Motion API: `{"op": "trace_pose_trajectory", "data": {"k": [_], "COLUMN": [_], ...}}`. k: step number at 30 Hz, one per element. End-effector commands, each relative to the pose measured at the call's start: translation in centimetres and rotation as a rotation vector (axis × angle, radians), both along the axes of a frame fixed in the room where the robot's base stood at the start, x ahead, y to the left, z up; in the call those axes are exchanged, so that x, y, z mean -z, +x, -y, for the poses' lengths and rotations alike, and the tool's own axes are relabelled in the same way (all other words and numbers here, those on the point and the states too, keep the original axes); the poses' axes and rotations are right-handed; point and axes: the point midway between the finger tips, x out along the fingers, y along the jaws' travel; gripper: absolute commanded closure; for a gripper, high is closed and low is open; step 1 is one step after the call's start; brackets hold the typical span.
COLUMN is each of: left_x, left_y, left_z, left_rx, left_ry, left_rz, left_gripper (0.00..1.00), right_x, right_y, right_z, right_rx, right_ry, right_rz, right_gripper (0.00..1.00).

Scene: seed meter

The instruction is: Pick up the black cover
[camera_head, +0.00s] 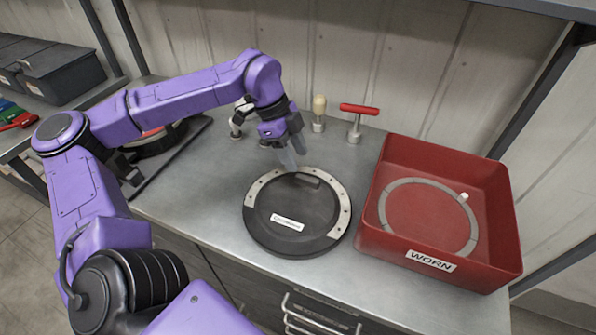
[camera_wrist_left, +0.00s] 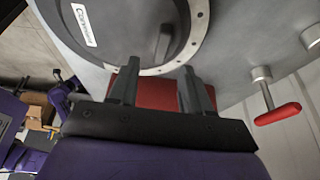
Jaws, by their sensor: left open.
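The black cover (camera_head: 285,222) is a round dark disc with a light grey ring along part of its rim and a white label. It lies flat on the grey bench in the middle of the head view. It also shows at the top of the left wrist view (camera_wrist_left: 125,38), with a raised dark grip bar (camera_wrist_left: 168,40). My left gripper (camera_head: 291,160) is open and empty, above the far edge of the cover. Its two fingers (camera_wrist_left: 160,88) show apart in the wrist view, with the bar beyond them. My right gripper is not in view.
A red bin (camera_head: 440,272) marked WORN stands right of the cover and holds a grey ring (camera_head: 395,200). A red T-handled tool (camera_head: 358,112) and a wooden-knobbed tool (camera_head: 319,112) stand behind. A dark tray (camera_head: 185,140) lies to the left.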

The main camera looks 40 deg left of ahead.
Motion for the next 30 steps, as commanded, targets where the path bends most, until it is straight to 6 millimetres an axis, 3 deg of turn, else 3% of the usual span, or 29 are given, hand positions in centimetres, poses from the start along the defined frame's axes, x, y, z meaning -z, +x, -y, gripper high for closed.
{"op": "trace_pose_trajectory", "data": {"k": [6, 9, 17, 21, 22, 30], "left_x": [2.9, 4.5, 5.2, 5.2, 5.2, 5.1], "left_y": [-0.1, 0.1, 0.2, 0.2, 0.2, 0.2], "left_z": [1.4, 1.9, 2.1, 2.1, 2.1, 2.1], "left_rx": [0.002, 0.001, -0.001, -0.001, -0.001, -0.002], "left_ry": [0.0, 0.001, 0.001, 0.001, 0.001, 0.0], "left_rz": [-0.007, -0.003, 0.0, 0.0, 0.0, 0.001], "left_gripper": [0.51, 0.51, 0.51, 0.93, 1.0, 1.0], "right_x": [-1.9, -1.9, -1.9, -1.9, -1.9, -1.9], "right_y": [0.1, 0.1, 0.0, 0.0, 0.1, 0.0], "right_z": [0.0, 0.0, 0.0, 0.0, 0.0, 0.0], "right_rx": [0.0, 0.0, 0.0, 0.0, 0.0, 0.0], "right_ry": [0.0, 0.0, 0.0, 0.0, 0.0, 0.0], "right_rz": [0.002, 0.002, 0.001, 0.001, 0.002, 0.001], "right_gripper": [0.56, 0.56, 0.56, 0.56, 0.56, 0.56]}}
